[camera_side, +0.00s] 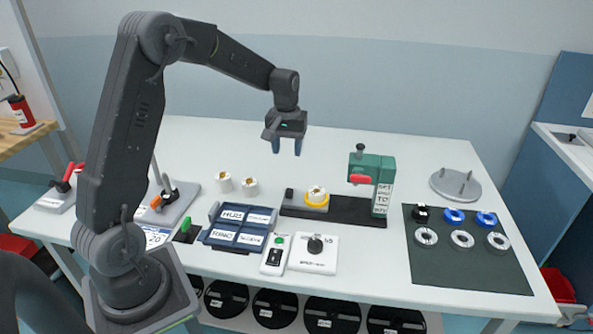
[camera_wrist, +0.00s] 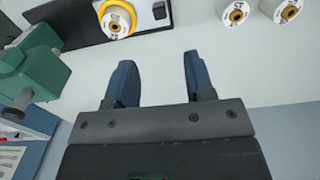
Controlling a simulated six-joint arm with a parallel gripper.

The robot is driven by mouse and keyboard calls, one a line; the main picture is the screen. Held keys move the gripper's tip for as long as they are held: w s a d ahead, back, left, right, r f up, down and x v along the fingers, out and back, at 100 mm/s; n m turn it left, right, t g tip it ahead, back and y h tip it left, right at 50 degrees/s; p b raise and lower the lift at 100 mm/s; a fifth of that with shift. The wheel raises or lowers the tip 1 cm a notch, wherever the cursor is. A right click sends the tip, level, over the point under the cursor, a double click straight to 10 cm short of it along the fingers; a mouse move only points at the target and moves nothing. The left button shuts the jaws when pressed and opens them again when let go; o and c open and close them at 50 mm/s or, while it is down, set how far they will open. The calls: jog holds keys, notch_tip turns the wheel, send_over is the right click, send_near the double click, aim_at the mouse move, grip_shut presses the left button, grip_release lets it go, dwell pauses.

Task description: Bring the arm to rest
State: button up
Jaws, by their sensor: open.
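My gripper (camera_side: 287,146) hangs above the back part of the white table, fingers pointing down. Its two blue fingers are apart with nothing between them; they also show in the wrist view (camera_wrist: 156,80). In the side view it is above and behind the green press (camera_side: 372,180) and the yellow-ringed roll (camera_side: 316,197). The roll sits on the dark base plate (camera_side: 345,211), left of the press. In the wrist view the yellow-ringed roll (camera_wrist: 117,20) is beyond the fingers, apart from them.
Two white rolls (camera_side: 237,184) stand left of the base. A blue labelled tray (camera_side: 239,229) and a white dial box (camera_side: 314,252) lie in front. A dark mat (camera_side: 468,262) with several rings is at right. A grey pegged disc (camera_side: 455,184) stands behind it. The back of the table is clear.

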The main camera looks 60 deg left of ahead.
jog(key=s+d+r+m+t, duration=0.1)
jog(key=s+d+r+m, duration=0.1)
jog(key=s+d+r, duration=0.45)
jog(key=s+d+r+m+t, duration=0.2)
jog(key=s+d+m, duration=0.1)
jog(key=s+d, duration=0.3)
jog(key=s+d+r+m+t, duration=0.2)
jog(key=s+d+r+m, duration=0.1)
jog(key=s+d, duration=0.4)
jog(key=s, duration=0.3)
jog(key=shift+s+m, duration=0.4)
